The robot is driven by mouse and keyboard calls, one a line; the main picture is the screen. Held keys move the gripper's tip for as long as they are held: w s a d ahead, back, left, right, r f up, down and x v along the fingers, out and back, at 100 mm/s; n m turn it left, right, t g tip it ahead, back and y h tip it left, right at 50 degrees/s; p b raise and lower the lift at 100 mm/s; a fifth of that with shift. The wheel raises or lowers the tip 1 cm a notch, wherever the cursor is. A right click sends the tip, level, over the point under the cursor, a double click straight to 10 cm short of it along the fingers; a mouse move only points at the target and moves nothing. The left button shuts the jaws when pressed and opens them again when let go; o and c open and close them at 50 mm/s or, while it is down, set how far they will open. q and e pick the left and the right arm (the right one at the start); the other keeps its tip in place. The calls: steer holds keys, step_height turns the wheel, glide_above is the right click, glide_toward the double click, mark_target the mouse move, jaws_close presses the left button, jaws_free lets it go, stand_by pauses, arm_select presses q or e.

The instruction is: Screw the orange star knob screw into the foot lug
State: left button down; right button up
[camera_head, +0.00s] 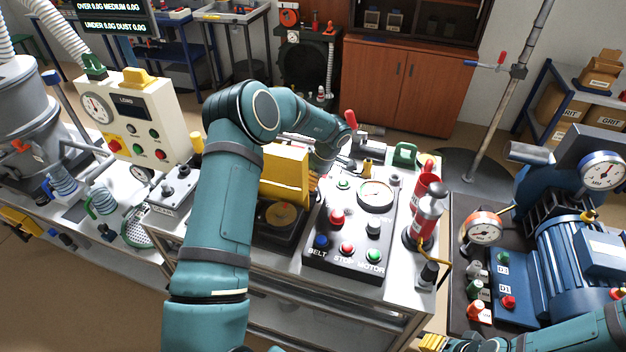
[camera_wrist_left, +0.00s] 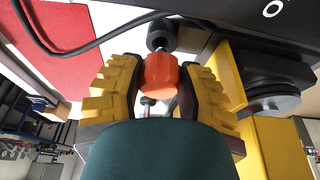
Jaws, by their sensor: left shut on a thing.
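The orange star knob screw (camera_wrist_left: 161,72) sits between the two yellow ridged fingers of my left gripper (camera_wrist_left: 160,84) in the left wrist view. The fingers are shut on it from both sides. A black round part (camera_wrist_left: 161,35) lies right beyond the knob; I cannot tell whether it is the foot lug or how the screw's thread stands to it. My right gripper (camera_head: 433,342) shows only yellow fingertips at the bottom edge.
The yellow upright block (camera_head: 286,175) stands close to my left gripper. A black control box (camera_head: 345,255) with buttons and a gauge is just right of it. Red bottles (camera_head: 427,215) stand further right. A blue motor (camera_head: 570,250) fills the right side.

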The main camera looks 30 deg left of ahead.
arm_select(q)
steer(key=shift+p, duration=0.8)
steer(key=shift+f, duration=0.35)
steer(key=shift+f, duration=0.15)
steer(key=shift+f, duration=0.3)
steer(key=shift+f, duration=0.3)
steer(key=c, duration=0.5)
jaws_free()
steer(key=v, duration=1.2)
